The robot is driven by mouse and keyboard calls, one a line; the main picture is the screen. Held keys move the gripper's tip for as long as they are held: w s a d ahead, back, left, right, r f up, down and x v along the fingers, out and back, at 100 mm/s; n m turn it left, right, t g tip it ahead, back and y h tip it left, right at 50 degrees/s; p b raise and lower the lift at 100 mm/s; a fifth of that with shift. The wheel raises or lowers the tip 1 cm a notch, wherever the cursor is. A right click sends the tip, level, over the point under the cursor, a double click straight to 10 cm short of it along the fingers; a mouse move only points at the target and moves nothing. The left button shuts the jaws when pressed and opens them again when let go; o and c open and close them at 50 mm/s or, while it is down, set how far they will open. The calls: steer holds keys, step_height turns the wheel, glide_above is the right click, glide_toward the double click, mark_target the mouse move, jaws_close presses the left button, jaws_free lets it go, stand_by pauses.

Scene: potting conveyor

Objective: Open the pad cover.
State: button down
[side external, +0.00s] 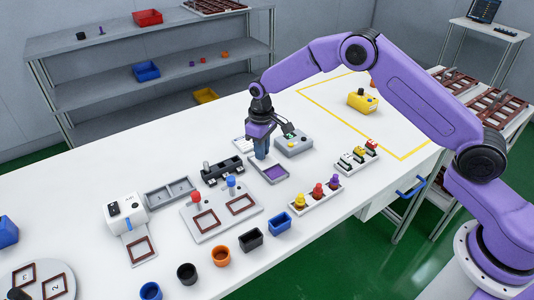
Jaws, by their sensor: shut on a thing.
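The ink pad (275,173) is a small grey tray with a purple surface, lying on the white table near the middle of the side external view. Its purple surface shows uncovered towards the front. My gripper (262,154) points down at the back left edge of the pad. It is shut on the pad cover, but the fingers and the dark parts there run together, so the cover's outline and exact angle are hard to tell.
A grey box (294,142) stands close behind right of the pad. A black rack (222,170) is to the left, and a plate (222,212) with red and blue knobs is at front left. A holder (316,197) with coloured knobs stands at front right.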

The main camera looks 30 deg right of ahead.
steer(key=shift+w, duration=0.25)
steer(key=c, duration=1.1)
jaws_free()
steer(key=shift+o, duration=0.2)
steer(key=shift+r, duration=0.15)
step_height(320, 180, up, 17)
steer(key=shift+r, duration=0.15)
steer(key=shift+a, duration=0.1)
